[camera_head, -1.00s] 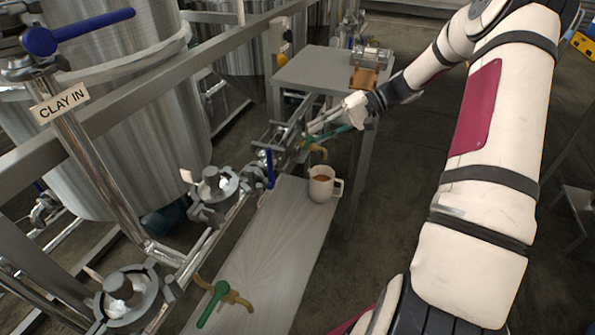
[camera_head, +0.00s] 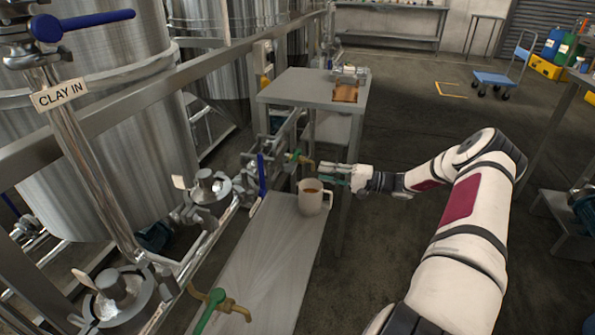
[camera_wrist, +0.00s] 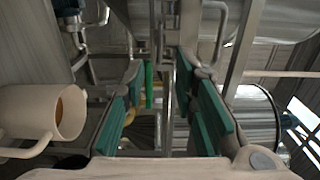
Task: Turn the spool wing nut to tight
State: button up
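My gripper (camera_head: 324,171) is open and empty, level, pointing left toward the pipework just behind the mug. In the wrist view its two green-padded fingers (camera_wrist: 163,117) stand well apart with nothing between the pads. Ahead of it is the metal pipe and frame assembly (camera_head: 280,140), with a brass tap (camera_head: 306,162) close to the fingertips. A green handle (camera_wrist: 149,85) shows between the fingers in the wrist view. I cannot make out the spool wing nut for certain; it is too small or hidden among the fittings.
A mug of brown liquid (camera_head: 311,203) stands on the metal bench (camera_head: 262,262), close below my gripper; it also shows in the wrist view (camera_wrist: 32,112). A second green-handled tap (camera_head: 218,301) is at the front. A blue lever (camera_head: 261,175) stands upright. Open floor lies right.

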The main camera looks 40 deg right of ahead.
aim_at(288, 166)
jog(key=b+x, duration=0.1)
jog(key=x, duration=0.8)
jog(key=shift+w+a, duration=0.2)
jog(key=shift+w, duration=0.1)
grip_shut()
